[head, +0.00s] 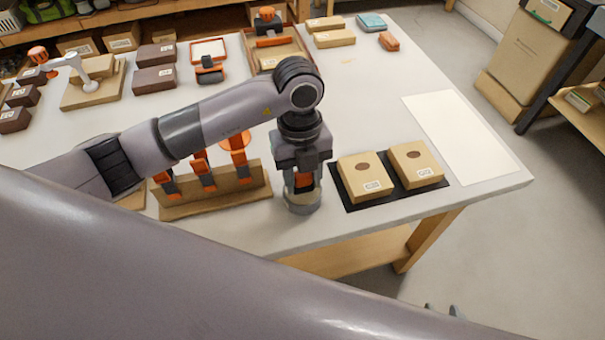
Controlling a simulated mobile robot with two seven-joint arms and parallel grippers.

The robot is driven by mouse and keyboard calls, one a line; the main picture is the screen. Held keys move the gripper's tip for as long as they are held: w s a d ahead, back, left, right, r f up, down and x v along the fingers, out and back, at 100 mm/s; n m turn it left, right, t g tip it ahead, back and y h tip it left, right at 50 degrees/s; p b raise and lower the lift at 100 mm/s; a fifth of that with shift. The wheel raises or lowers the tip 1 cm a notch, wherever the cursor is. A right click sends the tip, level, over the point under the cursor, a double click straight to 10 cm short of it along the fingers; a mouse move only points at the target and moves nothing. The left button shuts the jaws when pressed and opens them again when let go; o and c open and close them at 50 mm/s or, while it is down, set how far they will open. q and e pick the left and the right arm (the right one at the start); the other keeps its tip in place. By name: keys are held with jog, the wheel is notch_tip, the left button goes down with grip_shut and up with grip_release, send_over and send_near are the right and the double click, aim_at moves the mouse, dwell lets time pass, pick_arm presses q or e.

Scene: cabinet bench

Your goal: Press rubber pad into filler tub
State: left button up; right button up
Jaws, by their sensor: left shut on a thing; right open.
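My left gripper (303,178) points straight down near the front edge of the table, shut on a small orange-red thing that shows between its fingers. This looks like the grip of the rubber pad; its underside is hidden. A round grey tub (303,204), apparently the filler tub, stands on the table directly below the fingers. Whether the pad touches the filler inside cannot be seen. My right gripper (441,310) shows only as two grey fingertips set apart at the bottom of the picture, beyond the table's front edge, open and empty.
A wooden rack (215,192) with orange-handled tools stands just left of the tub. Right of it, two tan boxes with brown oval marks (365,176) (416,164) lie on a black mat (352,204). A white sheet (460,135) lies farther right. Table centre is clear.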

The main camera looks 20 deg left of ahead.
aim_at(303, 176)
pick_arm(q)
jog(key=shift+f+b, duration=0.35)
jog(key=shift+f, duration=0.3)
dwell(1.3)
jog(key=shift+r, duration=0.1)
jog(key=shift+r+p, duration=2.9)
jog(key=shift+r, duration=0.65)
